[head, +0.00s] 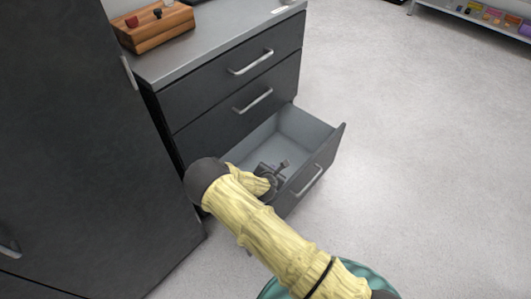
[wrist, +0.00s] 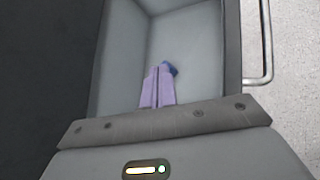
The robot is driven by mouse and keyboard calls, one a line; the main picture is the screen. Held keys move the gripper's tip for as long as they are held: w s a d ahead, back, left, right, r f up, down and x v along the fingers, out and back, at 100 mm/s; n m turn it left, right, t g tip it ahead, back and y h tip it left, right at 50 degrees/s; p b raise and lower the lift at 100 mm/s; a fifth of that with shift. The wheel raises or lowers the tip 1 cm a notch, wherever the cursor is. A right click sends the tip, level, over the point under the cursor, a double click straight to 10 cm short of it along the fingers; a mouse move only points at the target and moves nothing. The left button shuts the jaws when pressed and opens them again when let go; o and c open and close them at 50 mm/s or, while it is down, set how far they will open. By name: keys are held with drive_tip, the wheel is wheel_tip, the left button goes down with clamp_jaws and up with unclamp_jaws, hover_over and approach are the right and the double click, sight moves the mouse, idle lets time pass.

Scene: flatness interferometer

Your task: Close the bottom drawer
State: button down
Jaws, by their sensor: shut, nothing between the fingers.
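The bottom drawer (head: 305,129) of the dark cabinet is pulled well out, its grey inside showing and its front panel (head: 320,172) standing away from the cabinet. In the wrist view the drawer's pale inside (wrist: 190,45) lies below my gripper, with its front panel and handle (wrist: 266,45) at the right. My gripper (wrist: 165,72) has its purple fingers together with nothing between them. In the head view my dark gripper (head: 270,178) appears over the open drawer, behind its front panel. I cannot tell whether it touches the drawer. My forearm hides the drawer's near corner.
Two upper drawers (head: 240,85) are closed. A wooden block (head: 155,27) with small knobs stands on the cabinet top. A tall dark cabinet (head: 80,130) stands close at the left. The pale floor (head: 430,150) at the right is clear, with a low shelf (head: 470,15) far back.

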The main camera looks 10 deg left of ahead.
drive_tip(key=s+d+r+m+g+h, duration=0.1)
drive_tip(key=s+d+r+m+g, duration=0.25)
drive_tip(key=d+r+m, duration=0.85)
drive_tip(key=s+d+r+m+g+y, duration=0.1)
drive_tip(key=s+d+r+m+g, duration=0.1)
drive_tip(key=s+d+r+m, duration=0.4)
drive_tip(key=s+d+r+m+g, duration=0.2)
drive_tip(key=s+r+m, duration=0.2)
drive_tip(key=r+m, duration=0.4)
drive_tip(key=s+d+r+m+b, duration=0.1)
drive_tip(key=s+d+r+m, duration=0.3)
drive_tip(key=s, duration=0.4)
wheel_tip(320, 180, down, 8)
drive_tip(key=s+m+b, duration=0.1)
drive_tip(key=s+b, duration=0.1)
drive_tip(key=b, duration=0.7)
drive_tip(key=shift+d+f+g+b, duration=0.15)
drive_tip(key=shift+d+g+b, duration=0.1)
drive_tip(key=shift+g+b, duration=0.15)
drive_tip(key=shift+w+a, duration=0.1)
drive_tip(key=shift+a, duration=0.05)
